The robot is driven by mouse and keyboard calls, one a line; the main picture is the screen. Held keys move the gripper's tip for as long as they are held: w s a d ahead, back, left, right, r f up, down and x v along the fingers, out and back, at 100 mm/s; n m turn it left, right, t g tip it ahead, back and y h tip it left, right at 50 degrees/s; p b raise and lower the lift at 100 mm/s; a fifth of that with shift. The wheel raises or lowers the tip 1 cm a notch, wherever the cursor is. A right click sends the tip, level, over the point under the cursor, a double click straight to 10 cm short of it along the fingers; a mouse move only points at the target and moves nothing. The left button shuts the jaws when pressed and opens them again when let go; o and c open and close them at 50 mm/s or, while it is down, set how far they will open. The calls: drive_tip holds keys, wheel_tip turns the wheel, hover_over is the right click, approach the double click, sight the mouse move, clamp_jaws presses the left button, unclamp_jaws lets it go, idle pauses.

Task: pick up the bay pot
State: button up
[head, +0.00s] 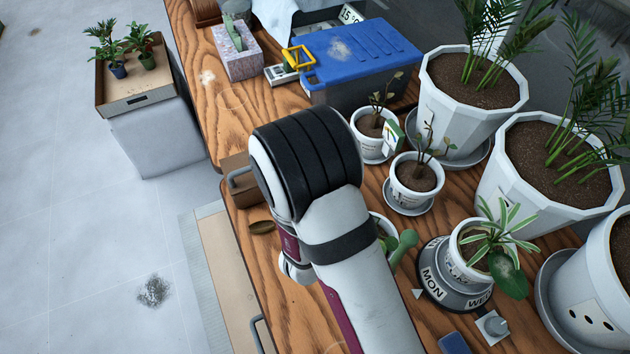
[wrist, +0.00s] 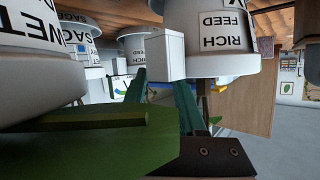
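I cannot tell which pot is the bay pot; no bay label is readable. Small white pots with twiggy plants stand mid-table in the head view, one at the back (head: 372,146) and one in front (head: 416,192). A third white pot is mostly hidden behind my arm, with green parts (head: 402,246) showing. The wrist view is upside down. In it, my gripper (wrist: 162,80) has two teal fingers standing apart, with a white block (wrist: 166,54) at their tips. The block is in front of a white pot labelled RICH FEED (wrist: 205,30). The head view hides my gripper behind my arm.
A variegated plant's pot (head: 463,252) stands on a day-marked dial base (head: 440,287). Large palm pots (head: 455,122) crowd the right. Green and olive shapes (wrist: 90,120) fill the wrist view's near part.

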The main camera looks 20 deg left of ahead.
drive_tip(key=shift+w, duration=0.1)
clamp_jaws()
idle(1.3)
